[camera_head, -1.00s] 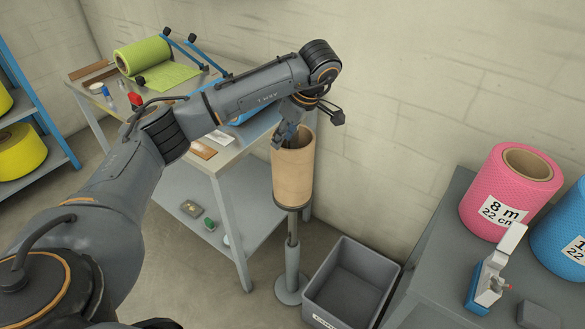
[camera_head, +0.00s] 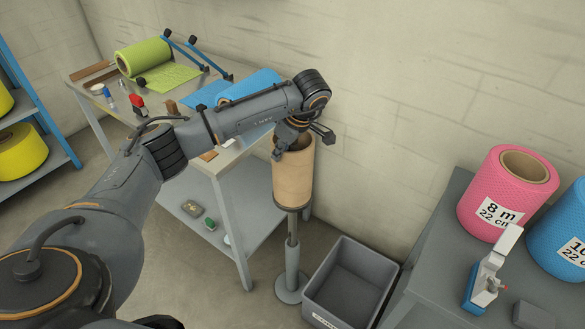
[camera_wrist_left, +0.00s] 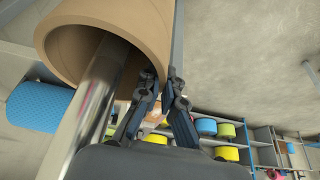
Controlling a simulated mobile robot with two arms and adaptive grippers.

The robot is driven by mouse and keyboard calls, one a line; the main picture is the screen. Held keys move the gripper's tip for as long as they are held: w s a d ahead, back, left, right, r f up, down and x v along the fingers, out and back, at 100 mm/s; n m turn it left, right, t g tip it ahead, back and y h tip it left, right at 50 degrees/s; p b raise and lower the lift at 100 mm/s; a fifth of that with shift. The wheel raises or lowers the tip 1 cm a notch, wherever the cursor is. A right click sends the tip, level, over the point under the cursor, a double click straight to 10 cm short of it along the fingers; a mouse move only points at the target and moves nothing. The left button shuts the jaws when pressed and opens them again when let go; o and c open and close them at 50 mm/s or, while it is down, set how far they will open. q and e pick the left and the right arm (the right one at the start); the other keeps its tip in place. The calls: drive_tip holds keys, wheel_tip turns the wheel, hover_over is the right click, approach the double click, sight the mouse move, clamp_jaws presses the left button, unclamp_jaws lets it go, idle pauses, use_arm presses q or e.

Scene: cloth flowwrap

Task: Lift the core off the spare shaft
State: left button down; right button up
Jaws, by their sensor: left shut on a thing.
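The brown cardboard core (camera_head: 293,180) stands upright around the spare shaft (camera_head: 292,262), resting on the stand's collar. In the left wrist view the core (camera_wrist_left: 100,22) shows its open end, with the shiny metal shaft (camera_wrist_left: 98,100) inside it. My left gripper (camera_head: 285,150) is at the core's top rim. In the left wrist view its fingers (camera_wrist_left: 163,88) straddle the wall, one inside and one outside, shut on it. The shaft's upper part is hidden inside the core in the head view. My right gripper is not in view.
An open grey bin (camera_head: 350,285) stands right of the stand's foot. A metal table (camera_head: 240,180) with green and blue cloth is at the left. At the right, another table (camera_head: 425,285) holds pink and blue rolls and a dispenser. A wall is behind.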

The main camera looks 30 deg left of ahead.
use_arm(q)
drive_tip(key=shift+r, duration=0.1)
idle(0.3)
drive_tip(key=shift+r, duration=0.55)
wheel_tip(320, 180, up, 6)
drive_tip(key=shift+w+f+b, duration=0.1)
drive_tip(key=shift+b, duration=0.4)
wheel_tip(320, 180, up, 11)
drive_tip(key=p, duration=0.1)
drive_tip(key=shift+p, duration=0.3)
wheel_tip(320, 180, up, 14)
drive_tip(key=p, duration=1.3)
drive_tip(key=shift+p, duration=0.4)
drive_tip(key=shift+w, duration=0.15)
